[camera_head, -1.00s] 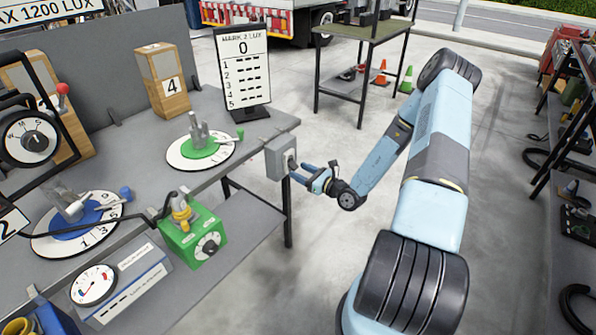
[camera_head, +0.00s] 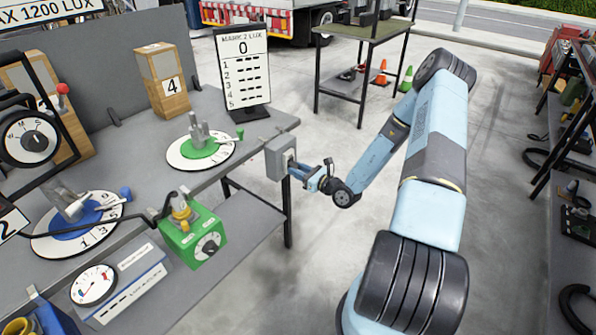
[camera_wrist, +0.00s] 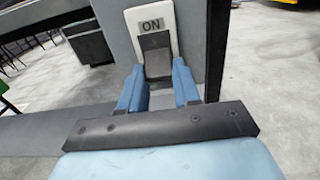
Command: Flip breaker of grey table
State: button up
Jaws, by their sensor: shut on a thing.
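The breaker is a grey box (camera_head: 279,159) on the right edge of the grey table (camera_head: 262,132). In the wrist view its white plate (camera_wrist: 138,22) reads "ON" above a dark switch lever (camera_wrist: 157,62). My gripper (camera_head: 297,172) is at the front of the box, its blue fingers pointing at it. In the wrist view my gripper (camera_wrist: 160,82) has its two blue fingers on either side of the lever, shut on it. The lower part of the lever is partly hidden between the fingers.
On the table stand a "MARK 2 LUX" board (camera_head: 243,70), a green dial with a lever (camera_head: 200,150), a wooden block marked 4 (camera_head: 163,80) and a green box (camera_head: 192,238). A dark table leg (camera_head: 287,212) is below the breaker. Open floor lies to the right.

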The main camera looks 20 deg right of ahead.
aim_at(293, 165)
jog(key=shift+c, duration=1)
jog(key=shift+r, duration=0.1)
jog(key=shift+s+r+g+h, duration=0.1)
jog(key=shift+r+g+h, duration=0.4)
jog(key=shift+g, duration=0.3)
jog(key=shift+s+r+g+h, duration=0.1)
jog(key=shift+r+g+h, duration=0.2)
jog(key=shift+g+h, duration=0.4)
jog(key=g+h, duration=0.1)
jog(key=r+g, duration=0.1)
jog(key=shift+w+r+g+h, duration=0.15)
jog(key=shift+r+g+h, duration=0.1)
jog(key=shift+g+h, duration=0.15)
jog(key=shift+w+a+r+g+h, duration=0.1)
jog(key=shift+r+g+h, duration=0.1)
jog(key=shift+g+h, duration=0.3)
jog(key=shift+w+r+g+h, duration=0.1)
jog(key=shift+r+g+h, duration=0.15)
jog(key=shift+g, duration=0.35)
jog(key=o, duration=1.1)
jog(key=shift+c, duration=0.2)
